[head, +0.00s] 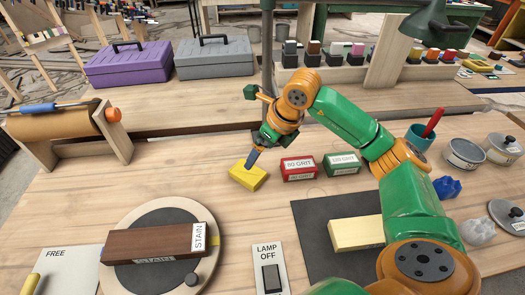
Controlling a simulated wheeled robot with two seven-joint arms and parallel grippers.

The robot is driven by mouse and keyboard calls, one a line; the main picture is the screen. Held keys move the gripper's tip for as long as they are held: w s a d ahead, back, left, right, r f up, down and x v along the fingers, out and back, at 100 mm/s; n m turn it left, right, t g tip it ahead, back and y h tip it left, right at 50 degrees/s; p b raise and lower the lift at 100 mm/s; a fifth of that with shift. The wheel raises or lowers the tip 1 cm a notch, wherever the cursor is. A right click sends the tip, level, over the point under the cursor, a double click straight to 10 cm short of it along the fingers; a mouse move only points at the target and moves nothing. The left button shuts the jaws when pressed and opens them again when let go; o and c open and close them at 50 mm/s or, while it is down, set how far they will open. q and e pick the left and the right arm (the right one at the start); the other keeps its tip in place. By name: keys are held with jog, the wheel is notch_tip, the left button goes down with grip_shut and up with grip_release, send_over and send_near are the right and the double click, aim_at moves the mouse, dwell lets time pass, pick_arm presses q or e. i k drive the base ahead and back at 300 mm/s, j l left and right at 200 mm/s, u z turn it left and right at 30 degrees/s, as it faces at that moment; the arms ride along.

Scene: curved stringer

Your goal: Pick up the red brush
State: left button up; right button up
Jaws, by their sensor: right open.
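A red handle (433,122), which looks like the red brush, leans out of a teal cup (418,138) at the right. Its lower end is hidden inside the cup. My right gripper (251,162) is open, far to the left of the cup. Its fingers point down at a yellow block (248,174); I cannot tell whether they touch it. My right arm reaches across from the lower right, with its elbow region just left of the cup. My left gripper is out of view.
Red (299,168) and green (342,163) grit blocks sit right of the gripper. A turntable (130,222) holds a brown stain board (160,243). A lamp switch (270,268) lies in front.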

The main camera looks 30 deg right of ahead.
aim_at(436, 117)
jog(key=k, duration=1.5)
